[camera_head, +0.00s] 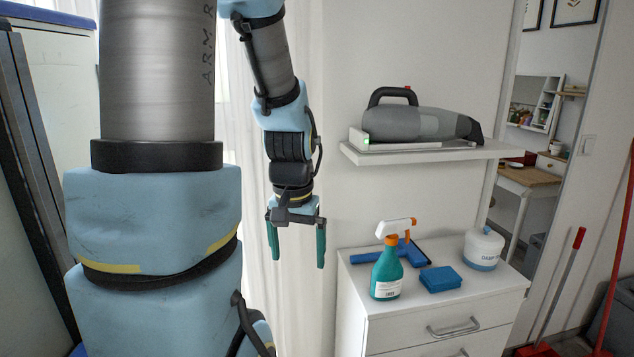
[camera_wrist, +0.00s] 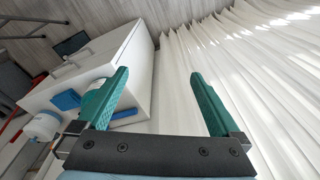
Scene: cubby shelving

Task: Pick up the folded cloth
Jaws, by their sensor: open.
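The folded cloth (camera_head: 440,279) is a small blue square lying on the white cabinet top, between the spray bottle and the white round canister. A blue patch in the wrist view (camera_wrist: 66,100) appears to be the cloth. My gripper (camera_head: 296,262) hangs with its two green fingers pointing down, left of the cabinet and apart from the cloth. It also shows in the wrist view (camera_wrist: 163,88), with the fingers wide apart and nothing between them.
The white cabinet (camera_head: 400,337) also bears a green spray bottle (camera_head: 386,272), a blue squeegee-like tool (camera_head: 412,253) and a canister (camera_head: 483,249). Above it, a shelf (camera_head: 430,152) holds a handheld vacuum (camera_head: 420,122). A white curtain (camera_wrist: 240,60) hangs beside my gripper.

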